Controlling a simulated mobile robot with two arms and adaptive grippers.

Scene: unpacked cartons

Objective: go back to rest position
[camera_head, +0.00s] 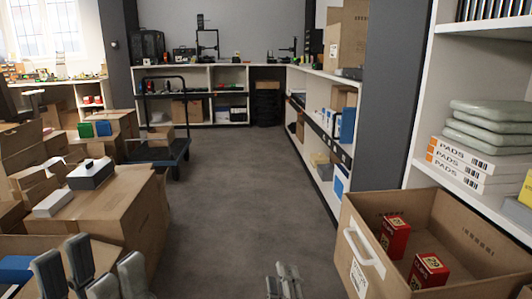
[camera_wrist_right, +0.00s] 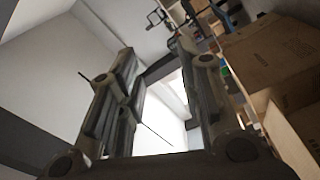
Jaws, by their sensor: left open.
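My left gripper (camera_head: 88,264) is at the bottom left of the head view, open and empty, beside and in front of the cartons. My right gripper (camera_head: 283,272) is at the bottom middle of the head view, over the grey floor, with only its fingers in sight. In the right wrist view its two fingers (camera_wrist_right: 156,52) stand apart with a gap and nothing between them. Both arms are mostly out of the picture.
An open carton (camera_head: 370,213) with red boxes (camera_head: 394,235) stands at the right by white shelves (camera_head: 422,160). Stacked cartons (camera_head: 120,205) stand at the left. A dark cart (camera_head: 178,150) is behind them. The floor (camera_head: 240,190) between is clear.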

